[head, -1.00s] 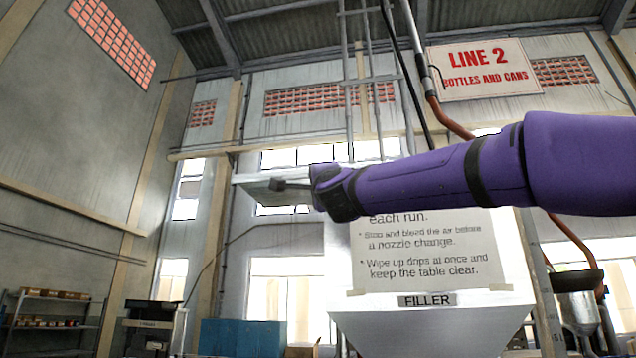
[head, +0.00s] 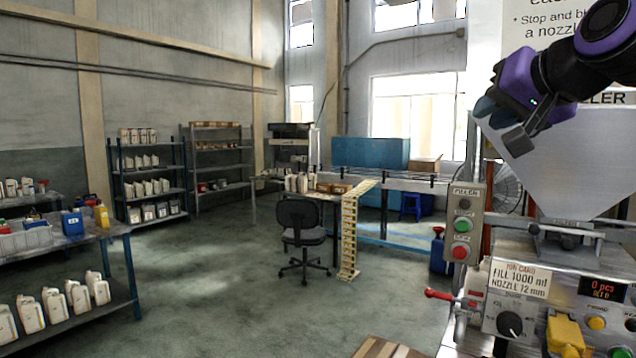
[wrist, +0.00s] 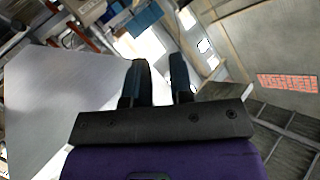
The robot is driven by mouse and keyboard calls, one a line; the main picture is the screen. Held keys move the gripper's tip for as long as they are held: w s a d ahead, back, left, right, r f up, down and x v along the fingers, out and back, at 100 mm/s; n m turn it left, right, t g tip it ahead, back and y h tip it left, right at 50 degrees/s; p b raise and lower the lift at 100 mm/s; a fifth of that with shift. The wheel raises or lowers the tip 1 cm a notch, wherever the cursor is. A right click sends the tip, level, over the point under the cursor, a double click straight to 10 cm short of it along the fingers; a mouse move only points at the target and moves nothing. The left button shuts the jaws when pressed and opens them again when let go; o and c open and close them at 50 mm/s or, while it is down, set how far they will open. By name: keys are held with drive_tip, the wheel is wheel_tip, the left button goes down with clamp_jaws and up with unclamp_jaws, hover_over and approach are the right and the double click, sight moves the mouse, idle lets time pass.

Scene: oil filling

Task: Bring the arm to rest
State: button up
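My purple arm (head: 528,80) reaches in from the upper right of the head view. My gripper (head: 498,122) hangs in the air at its end, in front of the white filler hopper (head: 575,165). In the wrist view my gripper (wrist: 160,72) shows two dark fingers with a narrow gap between them. It is open and holds nothing. A large pale surface fills the left of the wrist view, beside the fingers.
The filler's control panel (head: 508,322) stands below my gripper at the lower right, with a button box (head: 462,225) beside it. An office chair (head: 302,238) stands mid-floor. Shelves of bottles (head: 150,185) line the left. Open floor (head: 220,270) lies between.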

drive_tip(key=s+d+f+n+g+h, duration=0.1)
drive_tip(key=s+f+g, duration=0.3)
drive_tip(key=s+f, duration=0.5)
drive_tip(key=s+d+f+n+g+h, duration=0.2)
drive_tip(key=s+f, duration=0.6)
drive_tip(key=f, duration=0.5)
drive_tip(key=shift+s+d+f+n+g, duration=0.35)
drive_tip(key=shift+d+g, duration=0.5)
drive_tip(key=shift+g, duration=0.35)
